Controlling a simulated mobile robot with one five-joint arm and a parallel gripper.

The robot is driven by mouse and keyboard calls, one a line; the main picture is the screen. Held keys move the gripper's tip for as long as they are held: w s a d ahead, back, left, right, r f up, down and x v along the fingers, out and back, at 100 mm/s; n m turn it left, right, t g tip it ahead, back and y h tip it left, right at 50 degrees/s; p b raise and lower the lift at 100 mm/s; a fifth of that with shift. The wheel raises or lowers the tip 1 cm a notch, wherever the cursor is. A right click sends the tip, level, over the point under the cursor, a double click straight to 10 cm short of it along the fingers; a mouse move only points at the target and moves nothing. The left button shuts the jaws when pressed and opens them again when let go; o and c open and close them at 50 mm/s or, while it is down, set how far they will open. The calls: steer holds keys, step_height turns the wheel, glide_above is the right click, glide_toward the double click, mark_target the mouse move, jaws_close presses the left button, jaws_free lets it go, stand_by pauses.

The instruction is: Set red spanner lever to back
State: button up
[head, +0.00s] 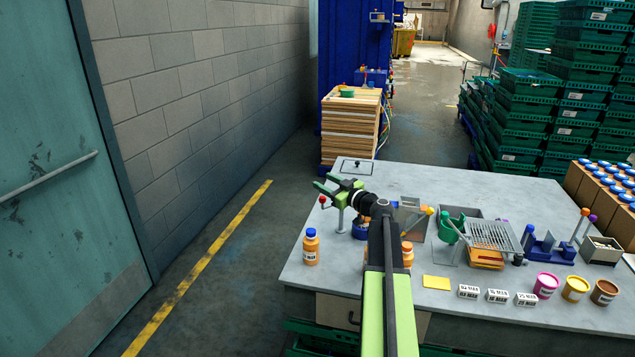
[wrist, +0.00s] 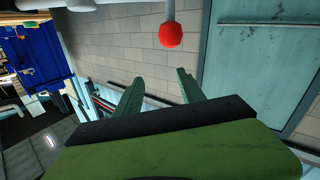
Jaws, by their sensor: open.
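The red spanner lever (head: 322,200) shows as a small red knob at the left edge of the grey table, near a pale post. In the wrist view the red knob (wrist: 171,36) hangs at the end of a short grey rod, beyond the fingertips. My gripper (head: 323,183) is open, with its green fingers just above and beside the knob in the head view. In the wrist view nothing lies between the fingers of my gripper (wrist: 158,82). I see no contact with the knob. My gripper and arm hide part of the lever's mount.
The grey table (head: 440,320) carries an orange bottle (head: 311,247) at front left. To the right stand a green funnel-like part (head: 451,228), a wire rack (head: 492,236) and several coloured pots. A wooden stack (head: 350,125) stands behind. The floor left of the table is clear.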

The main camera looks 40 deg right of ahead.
steer(key=s+d+r+p, duration=0.3)
steer(key=s+d+r, duration=0.1)
steer(key=s, duration=0.3)
steer(key=shift+r+p, duration=0.4)
steer(key=shift+r, duration=0.05)
steer(key=shift+s+d, duration=0.1)
